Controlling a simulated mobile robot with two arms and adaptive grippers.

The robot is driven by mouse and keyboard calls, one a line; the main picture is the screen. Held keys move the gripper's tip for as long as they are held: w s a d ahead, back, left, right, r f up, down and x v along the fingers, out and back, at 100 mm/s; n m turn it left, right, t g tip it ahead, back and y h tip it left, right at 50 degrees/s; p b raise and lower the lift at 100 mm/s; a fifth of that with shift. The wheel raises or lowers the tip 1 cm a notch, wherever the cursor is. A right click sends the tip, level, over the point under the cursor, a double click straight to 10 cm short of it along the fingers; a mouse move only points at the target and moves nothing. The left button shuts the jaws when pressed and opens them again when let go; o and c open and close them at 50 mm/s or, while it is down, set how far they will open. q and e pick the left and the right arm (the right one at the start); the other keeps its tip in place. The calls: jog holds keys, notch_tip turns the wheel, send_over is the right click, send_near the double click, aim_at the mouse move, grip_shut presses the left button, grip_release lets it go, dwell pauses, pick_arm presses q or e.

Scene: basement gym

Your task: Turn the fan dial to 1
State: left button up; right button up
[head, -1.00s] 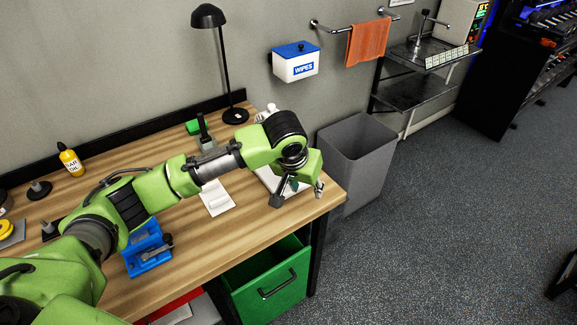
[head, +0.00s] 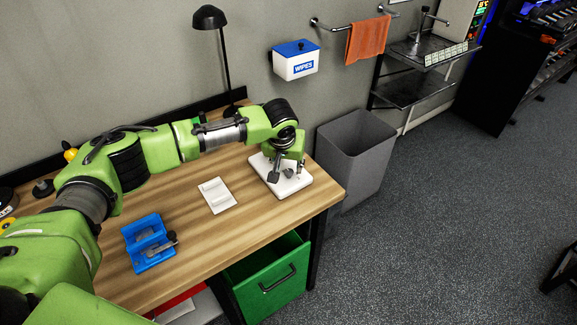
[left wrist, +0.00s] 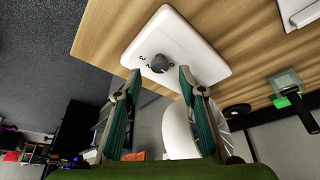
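The fan's white base (head: 304,183) stands at the right end of the wooden workbench, with its grey dial (head: 289,173) on top. In the left wrist view the base (left wrist: 205,62) fills the upper middle, and the round dial (left wrist: 160,63) has small dark marks beside it, too small to read surely. My left gripper (head: 286,171) is over the base with its fingers apart. In the left wrist view the gripper (left wrist: 158,74) shows two teal-padded fingers, one on each side of the dial, with a gap; contact cannot be told. My right gripper is not in view.
A white plate (head: 217,195) and a blue vise-like holder (head: 150,243) lie on the bench left of the base. A grey bin (head: 355,150) stands off the bench's right end. A green drawer (head: 268,283) is open below.

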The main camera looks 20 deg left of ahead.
aim_at(289, 171)
pick_arm(q)
jog(key=shift+x, duration=1.5)
grip_shut()
